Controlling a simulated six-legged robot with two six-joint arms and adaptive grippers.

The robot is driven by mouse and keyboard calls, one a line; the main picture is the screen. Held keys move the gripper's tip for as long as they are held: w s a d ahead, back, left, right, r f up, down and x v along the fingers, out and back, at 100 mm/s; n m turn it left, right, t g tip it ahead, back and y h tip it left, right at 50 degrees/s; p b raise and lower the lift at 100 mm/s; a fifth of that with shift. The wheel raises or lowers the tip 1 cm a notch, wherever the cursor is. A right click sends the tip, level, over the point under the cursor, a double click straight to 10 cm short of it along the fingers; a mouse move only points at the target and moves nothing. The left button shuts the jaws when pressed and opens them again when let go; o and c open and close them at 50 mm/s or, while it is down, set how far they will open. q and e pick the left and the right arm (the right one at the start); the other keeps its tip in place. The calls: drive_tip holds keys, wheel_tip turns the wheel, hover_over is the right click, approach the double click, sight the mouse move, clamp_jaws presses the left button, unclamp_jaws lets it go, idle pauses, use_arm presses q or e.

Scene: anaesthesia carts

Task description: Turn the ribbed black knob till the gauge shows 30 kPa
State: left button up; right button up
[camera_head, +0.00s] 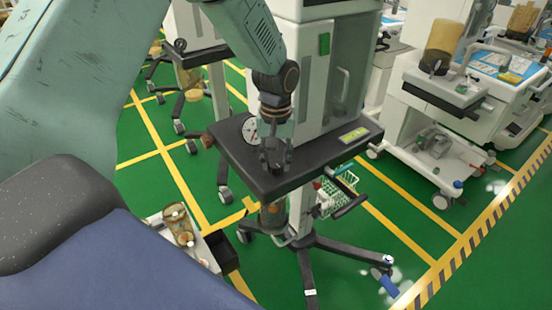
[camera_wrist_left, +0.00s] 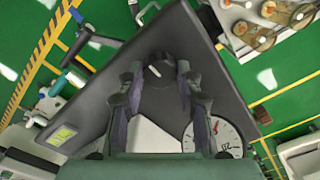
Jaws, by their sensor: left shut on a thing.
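The ribbed black knob (camera_wrist_left: 158,70) stands on the dark top of a cart (camera_head: 262,182) and has a white mark on its cap. My left gripper (camera_head: 276,152) reaches down from above and is shut on the knob, one finger on each side. It also shows in the left wrist view (camera_wrist_left: 158,82). The round white gauge (camera_head: 250,130) is beside the gripper. In the left wrist view the gauge (camera_wrist_left: 228,138) is partly covered by a finger, and I cannot read its value. My right gripper is not in view.
A green display (camera_head: 353,135) is at the right of the cart top. A cabinet (camera_head: 335,75) rises behind. Another white cart (camera_head: 440,120) stands at the right. Green floor with yellow lines lies open between the carts.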

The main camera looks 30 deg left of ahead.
use_arm(q)
drive_tip(key=shift+c, duration=0.4)
drive_tip(key=m+p, duration=0.3)
drive_tip(key=shift+r, duration=0.2)
drive_tip(key=m+p, duration=0.2)
drive_tip(key=m, duration=0.1)
drive_tip(key=shift+m+p, duration=0.3)
drive_tip(key=m+p, duration=0.1)
drive_tip(key=m, duration=0.3)
drive_tip(key=shift+f, duration=0.1)
drive_tip(key=m+p, duration=0.1)
drive_tip(key=m, duration=0.4)
drive_tip(key=shift+m, duration=0.3)
drive_tip(key=o, duration=1.2)
drive_tip(key=shift+c, duration=0.2)
